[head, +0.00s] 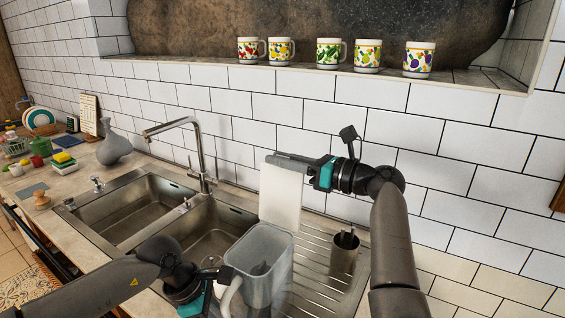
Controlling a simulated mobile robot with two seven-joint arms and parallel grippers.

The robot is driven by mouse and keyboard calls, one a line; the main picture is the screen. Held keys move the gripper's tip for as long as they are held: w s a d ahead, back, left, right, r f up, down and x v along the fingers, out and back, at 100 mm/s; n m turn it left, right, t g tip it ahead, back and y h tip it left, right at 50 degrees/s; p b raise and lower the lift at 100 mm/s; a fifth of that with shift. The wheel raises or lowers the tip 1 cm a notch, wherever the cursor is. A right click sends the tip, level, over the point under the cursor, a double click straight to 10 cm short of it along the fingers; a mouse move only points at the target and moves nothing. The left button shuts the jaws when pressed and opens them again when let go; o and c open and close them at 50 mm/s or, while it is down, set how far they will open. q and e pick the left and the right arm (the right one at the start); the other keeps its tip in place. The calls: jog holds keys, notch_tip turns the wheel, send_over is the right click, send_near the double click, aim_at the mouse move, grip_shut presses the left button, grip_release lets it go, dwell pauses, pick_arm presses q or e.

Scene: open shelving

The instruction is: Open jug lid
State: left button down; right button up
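A translucent grey jug (258,278) stands on the ribbed draining board, with its top open and its inside visible. A pale rectangular panel, which looks like its lid (280,198), stands upright at the back of the jug's mouth. My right gripper (288,161) is at the lid's top edge, its fingers seen as one bar against it. Whether they grip it I cannot tell. My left gripper (222,284) is at the jug's white handle (230,293), on the left side. Its fingers are partly hidden, so its grip on the handle is unclear.
A metal cup with utensils (345,252) stands right of the jug. The double sink (155,212) and tap (200,150) are to the left. Several mugs (330,52) stand on the ledge above. A grey vase (113,145) and dishes are at far left.

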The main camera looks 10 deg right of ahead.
jog(key=shift+o, duration=0.7)
jog(key=v, duration=1.2)
jog(key=shift+r, duration=0.1)
jog(key=shift+c, duration=0.4)
